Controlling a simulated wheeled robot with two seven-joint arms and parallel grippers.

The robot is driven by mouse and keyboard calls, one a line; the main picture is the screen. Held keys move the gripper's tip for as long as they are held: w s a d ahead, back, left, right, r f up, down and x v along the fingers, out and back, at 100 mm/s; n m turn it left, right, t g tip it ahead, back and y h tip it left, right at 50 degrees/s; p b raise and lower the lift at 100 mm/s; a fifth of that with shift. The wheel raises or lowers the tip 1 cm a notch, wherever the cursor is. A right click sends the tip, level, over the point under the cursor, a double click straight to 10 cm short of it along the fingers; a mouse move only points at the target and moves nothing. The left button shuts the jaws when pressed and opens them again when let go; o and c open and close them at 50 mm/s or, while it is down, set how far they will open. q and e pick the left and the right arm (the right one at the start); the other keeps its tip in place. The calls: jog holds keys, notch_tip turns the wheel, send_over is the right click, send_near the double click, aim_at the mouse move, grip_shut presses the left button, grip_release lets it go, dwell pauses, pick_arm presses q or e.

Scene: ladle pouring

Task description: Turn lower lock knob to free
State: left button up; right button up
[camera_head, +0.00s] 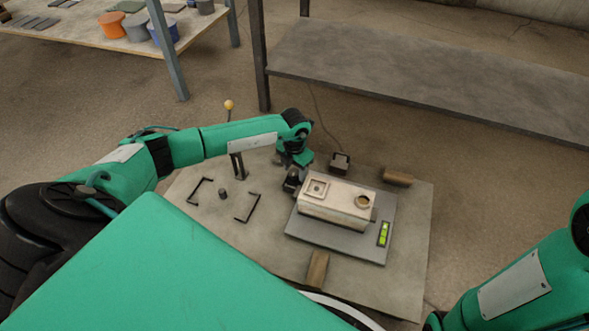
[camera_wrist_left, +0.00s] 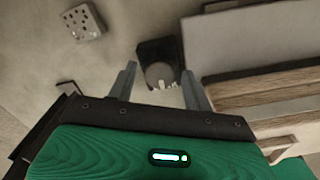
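A pale oblong box (camera_head: 336,203) lies on a grey plate (camera_head: 330,238), with a square recess and a round opening on top. My left gripper (camera_head: 292,184) points down at the box's left end. In the left wrist view its two fingers (camera_wrist_left: 158,88) are spread apart, with nothing visibly gripped. Between and beyond them is a dark block (camera_wrist_left: 150,50) with a round pale recess; I cannot tell whether this is the lower lock knob. The box's layered side (camera_wrist_left: 265,90) is right of the fingers. No knob is clear in the head view. My right gripper is out of view.
A green level (camera_head: 383,234) lies on the plate's right side. Wooden blocks (camera_head: 317,268) (camera_head: 397,177) and a dark box (camera_head: 340,162) stand around it. Black corner brackets (camera_head: 247,207) and a short post (camera_head: 222,193) are left. A grey shelf (camera_head: 420,75) is behind.

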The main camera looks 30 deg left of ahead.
pick_arm(q)
jog(key=c, duration=0.8)
